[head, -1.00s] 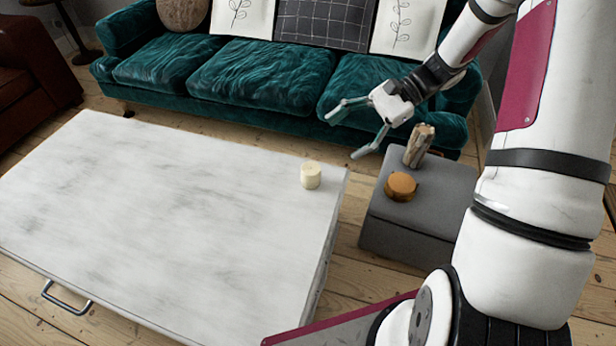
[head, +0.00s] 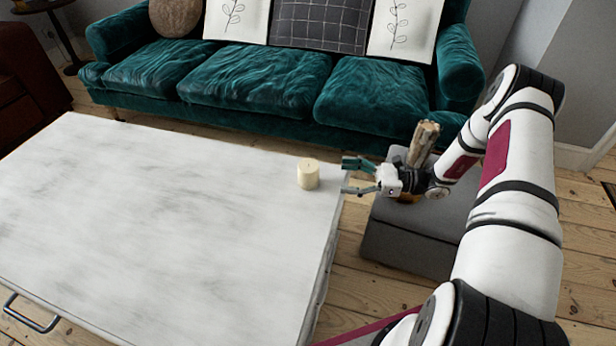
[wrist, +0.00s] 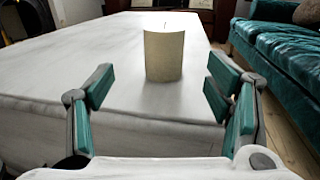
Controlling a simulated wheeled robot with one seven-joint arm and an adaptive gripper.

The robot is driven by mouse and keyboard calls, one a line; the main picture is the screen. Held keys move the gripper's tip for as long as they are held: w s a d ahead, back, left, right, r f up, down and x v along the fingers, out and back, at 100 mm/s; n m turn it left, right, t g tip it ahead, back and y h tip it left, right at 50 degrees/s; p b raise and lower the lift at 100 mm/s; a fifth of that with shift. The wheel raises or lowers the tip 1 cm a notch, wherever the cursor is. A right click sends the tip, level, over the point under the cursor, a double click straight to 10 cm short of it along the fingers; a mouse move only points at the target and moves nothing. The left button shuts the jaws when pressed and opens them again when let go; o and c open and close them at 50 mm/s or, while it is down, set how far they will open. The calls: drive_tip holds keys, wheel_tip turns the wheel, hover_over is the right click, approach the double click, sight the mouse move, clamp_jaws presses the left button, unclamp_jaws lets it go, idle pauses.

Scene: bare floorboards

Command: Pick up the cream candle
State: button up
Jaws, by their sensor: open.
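The cream candle (head: 308,174) is a short upright cylinder. It stands on the white marbled table (head: 170,220), near its right edge. In the wrist view the candle (wrist: 164,54) stands ahead, between the lines of the two fingers and slightly beyond their tips. My gripper (head: 352,176) is open and empty, level with the table's right edge and just right of the candle. In the wrist view my gripper (wrist: 160,88) shows its teal finger pads spread wide, with the candle apart from both.
A grey block (head: 415,225) right of the table holds a piece of wood (head: 423,143) and an orange-brown round thing (head: 408,197), partly hidden by my gripper. A teal sofa (head: 250,85) stands behind. The tabletop left of the candle is clear.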

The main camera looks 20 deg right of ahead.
sight(310, 170)
drive_tip(key=b+x, duration=0.1)
drive_tip(key=x, duration=0.4)
drive_tip(key=shift+w+a, duration=0.1)
drive_tip(key=shift+a, duration=0.15)
drive_tip(key=shift+w+r+b+x, duration=0.2)
drive_tip(key=shift+b+x, duration=0.35)
drive_tip(key=shift+x, duration=0.8)
drive_tip(key=shift+w+r+b+x, duration=0.15)
drive_tip(key=shift+b+x, duration=0.35)
drive_tip(key=shift+x, duration=0.85)
drive_tip(key=shift+d, duration=0.15)
drive_tip(key=shift+s, duration=0.1)
drive_tip(key=shift+c, duration=0.6)
drive_tip(key=c, duration=1.3)
